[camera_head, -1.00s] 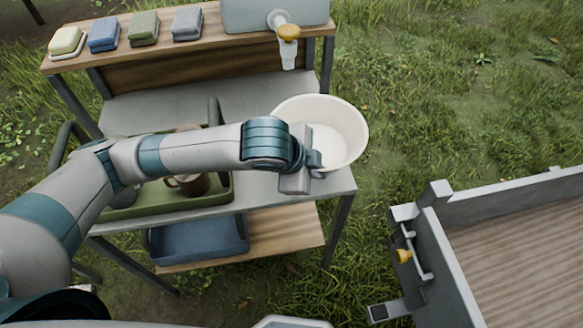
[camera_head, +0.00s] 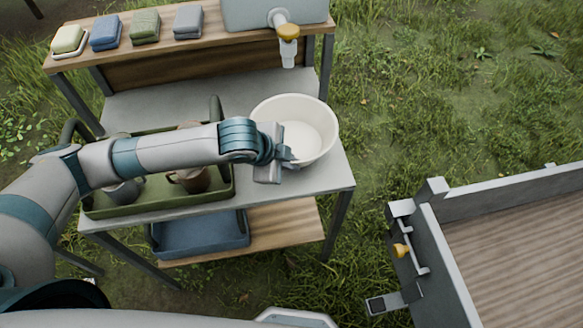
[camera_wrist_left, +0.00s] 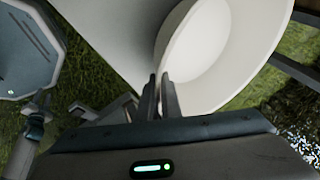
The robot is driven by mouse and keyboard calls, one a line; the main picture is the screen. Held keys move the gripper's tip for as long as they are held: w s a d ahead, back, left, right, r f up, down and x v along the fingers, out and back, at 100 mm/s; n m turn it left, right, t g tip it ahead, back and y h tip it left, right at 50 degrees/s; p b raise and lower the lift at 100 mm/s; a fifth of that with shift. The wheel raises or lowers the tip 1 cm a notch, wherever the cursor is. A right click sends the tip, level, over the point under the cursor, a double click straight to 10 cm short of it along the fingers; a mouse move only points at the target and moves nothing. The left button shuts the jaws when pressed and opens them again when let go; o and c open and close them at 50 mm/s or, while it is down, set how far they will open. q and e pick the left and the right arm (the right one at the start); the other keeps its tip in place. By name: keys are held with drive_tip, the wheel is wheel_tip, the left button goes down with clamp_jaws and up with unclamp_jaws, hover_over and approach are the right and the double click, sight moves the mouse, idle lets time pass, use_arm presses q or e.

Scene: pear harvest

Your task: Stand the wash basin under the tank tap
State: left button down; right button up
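The white wash basin (camera_head: 301,140) is upright over the right end of the grey bench top (camera_head: 250,197), in front of and below the tap. Whether its bottom touches the bench is hidden. My left gripper (camera_head: 287,157) is at the basin's near-left rim. In the left wrist view its two fingers (camera_wrist_left: 164,94) are closed on the rim of the basin (camera_wrist_left: 215,60). The tank (camera_head: 255,16) stands on the upper wooden shelf at the back. Its tap (camera_head: 288,45) has a yellow top and points down. My right gripper is not in view.
A green tray (camera_head: 155,203) with mugs stands left of the basin, partly behind my left arm. A blue bin (camera_head: 203,236) sits on the lower shelf. Several soap-like blocks line the upper shelf. A grey-walled cart (camera_head: 440,260) stands at the right, with grass between.

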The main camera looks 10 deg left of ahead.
use_arm(q)
wheel_tip(320, 180, down, 2)
drive_tip(key=shift+p, duration=0.3)
drive_tip(key=shift+f, duration=0.5)
drive_tip(key=shift+f, duration=0.1)
drive_tip(key=c, duration=2)
unclamp_jaws()
drive_tip(key=b+v, duration=0.1)
drive_tip(key=v, duration=1.1)
drive_tip(key=shift+b, duration=0.3)
